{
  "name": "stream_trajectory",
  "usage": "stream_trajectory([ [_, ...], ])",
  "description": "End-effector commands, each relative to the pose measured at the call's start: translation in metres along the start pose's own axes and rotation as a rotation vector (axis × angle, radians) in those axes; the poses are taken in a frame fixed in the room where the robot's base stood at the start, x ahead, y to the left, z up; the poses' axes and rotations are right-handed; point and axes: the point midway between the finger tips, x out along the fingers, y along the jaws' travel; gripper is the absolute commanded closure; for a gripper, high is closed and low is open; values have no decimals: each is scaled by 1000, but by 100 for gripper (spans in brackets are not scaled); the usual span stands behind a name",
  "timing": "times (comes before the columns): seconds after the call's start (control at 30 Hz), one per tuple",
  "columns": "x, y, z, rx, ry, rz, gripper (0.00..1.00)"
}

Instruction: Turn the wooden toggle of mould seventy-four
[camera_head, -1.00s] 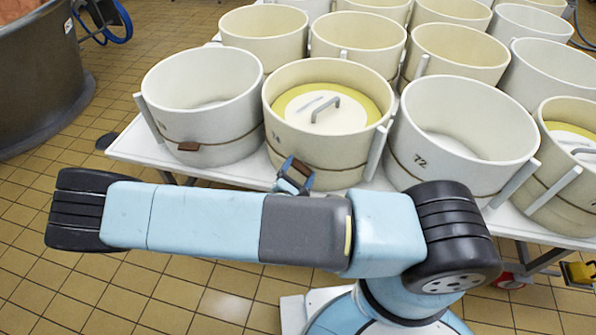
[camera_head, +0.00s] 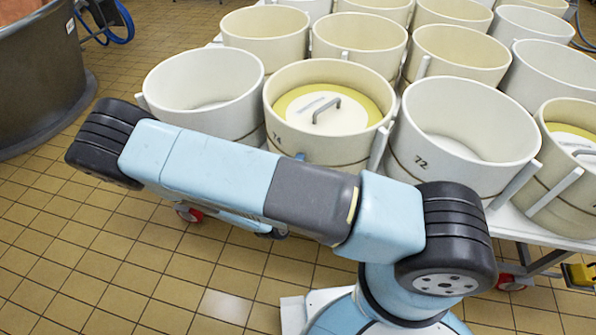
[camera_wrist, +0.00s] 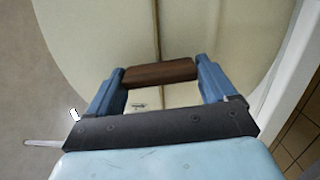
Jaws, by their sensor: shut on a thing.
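Mould seventy-four (camera_head: 340,150) is the cream round mould in the middle of the front row, with "74" on its side and a yellow-edged white lid (camera_head: 325,112) inside. Its wooden toggle is hidden behind my arm in the head view. In the wrist view the brown toggle (camera_wrist: 160,73) lies between my two blue fingers, square across the thin cord (camera_wrist: 156,38) on the mould's wall (camera_wrist: 215,35). My gripper (camera_wrist: 160,76) is shut on the toggle, one finger at each end. In the head view my arm hides nearly all of the gripper.
Mould 72 (camera_head: 460,150) stands close on the right and an empty mould (camera_head: 205,95) on the left. More moulds fill the white table (camera_head: 563,238) behind. A dark vat (camera_head: 40,75) stands at far left. Tiled floor in front is open.

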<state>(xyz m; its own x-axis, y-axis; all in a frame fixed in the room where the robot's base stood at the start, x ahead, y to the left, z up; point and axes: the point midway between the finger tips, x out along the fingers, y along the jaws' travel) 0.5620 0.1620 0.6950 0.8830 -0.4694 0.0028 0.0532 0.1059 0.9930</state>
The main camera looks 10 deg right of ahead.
Motion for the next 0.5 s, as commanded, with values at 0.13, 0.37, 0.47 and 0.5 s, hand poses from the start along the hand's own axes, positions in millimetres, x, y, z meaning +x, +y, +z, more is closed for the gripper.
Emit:
stream_trajectory([
  [0.13,0,-2,1,65,-3,-8,48],
  [0.37,-1,-3,0,123,0,-10,48],
  [0.47,-1,-3,0,132,1,-10,51],
  [0.5,-1,-3,-1,134,1,-10,51],
])
